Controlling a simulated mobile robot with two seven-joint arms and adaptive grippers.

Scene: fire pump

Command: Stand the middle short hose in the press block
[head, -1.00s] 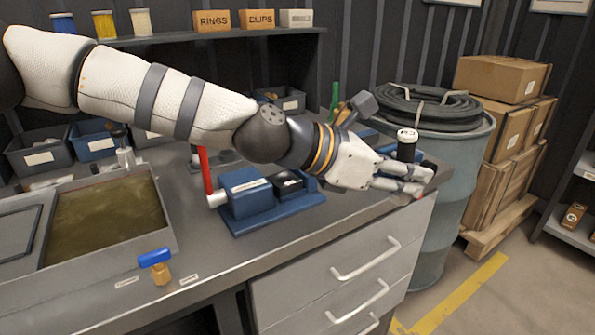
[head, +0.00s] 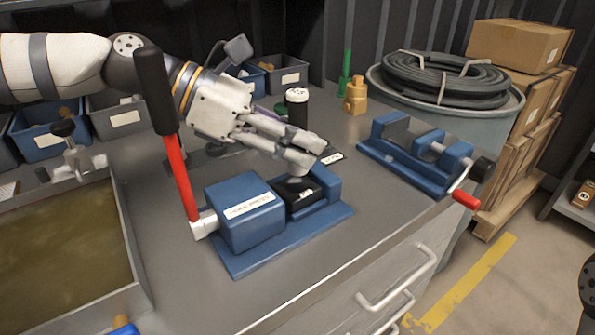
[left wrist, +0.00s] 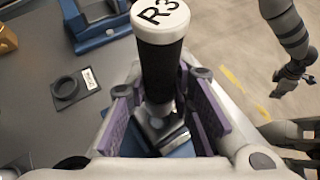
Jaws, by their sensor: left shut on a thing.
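The short hose (head: 297,110) is a black cylinder with a white cap. In the left wrist view the cap of the hose (left wrist: 160,65) reads R3. My left gripper (head: 305,160) is shut on it; in the left wrist view the purple-padded fingers (left wrist: 165,115) flank its lower part. The hose is roughly upright. The blue press block (head: 245,215) has a red lever with a black grip and a black part (head: 299,192) at its right. My gripper is just above and behind that black part. The hose's lower end is hidden in the head view.
A blue vise-like tool with a red handle (head: 465,199) stands to the right on the bench. An empty black ring holder (left wrist: 68,88) with a label shows in the left wrist view. A tray of murky liquid (head: 60,250) is at the left. Drawer handles project in front.

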